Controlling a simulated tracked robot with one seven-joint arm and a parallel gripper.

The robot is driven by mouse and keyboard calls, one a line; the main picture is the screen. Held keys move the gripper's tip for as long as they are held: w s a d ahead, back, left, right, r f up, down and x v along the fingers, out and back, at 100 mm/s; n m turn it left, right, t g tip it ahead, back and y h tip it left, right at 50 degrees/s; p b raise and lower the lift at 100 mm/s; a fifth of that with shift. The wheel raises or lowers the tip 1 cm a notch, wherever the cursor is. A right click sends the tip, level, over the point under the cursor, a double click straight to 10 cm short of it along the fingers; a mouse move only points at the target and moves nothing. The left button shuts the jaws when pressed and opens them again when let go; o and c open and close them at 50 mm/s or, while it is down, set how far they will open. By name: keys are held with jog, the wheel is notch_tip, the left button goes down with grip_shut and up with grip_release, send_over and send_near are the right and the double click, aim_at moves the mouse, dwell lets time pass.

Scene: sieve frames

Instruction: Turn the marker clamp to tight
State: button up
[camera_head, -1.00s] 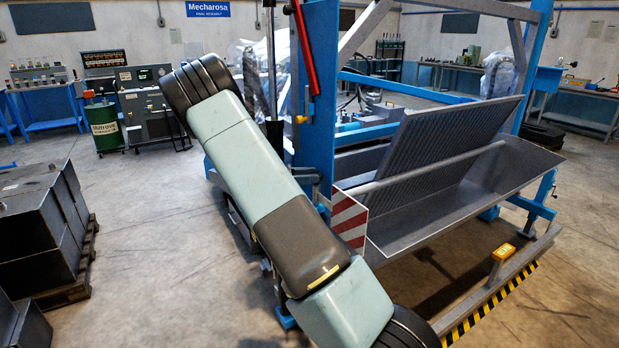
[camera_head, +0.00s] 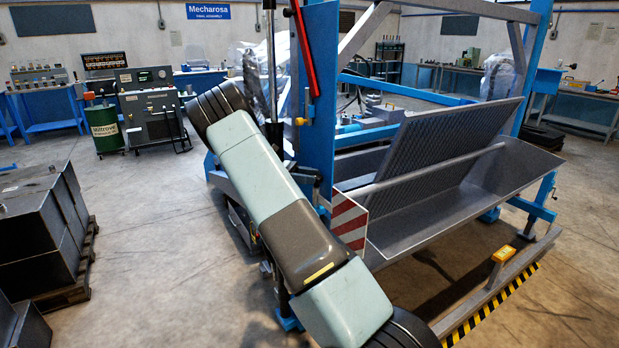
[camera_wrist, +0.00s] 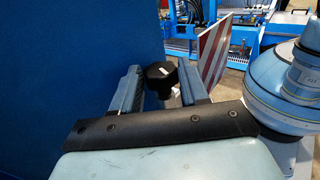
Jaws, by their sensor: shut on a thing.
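In the wrist view a black clamp knob (camera_wrist: 161,76) with a white mark on top sits between the two blue-grey fingers of my gripper (camera_wrist: 160,80). My gripper is shut on the knob. The knob's lower part and the clamp's shaft are partly hidden behind the fingers and the dark bracket. A red-and-white striped marker board (camera_wrist: 212,52) stands just to the right of the fingers. In the head view the marker board (camera_head: 349,222) hangs by the blue post, and my arm hides my gripper and the clamp there.
A large blue panel (camera_wrist: 60,70) fills the left of the wrist view, close to the fingers. In the head view a blue post (camera_head: 316,100) and a grey trough (camera_head: 500,195) stand right of my arm. Dark crates (camera_head: 40,225) stand at left. Floor between is clear.

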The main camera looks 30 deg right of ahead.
jog(key=shift+w+r, duration=0.1)
jog(key=o, duration=1.1)
jog(key=shift+c, duration=0.2)
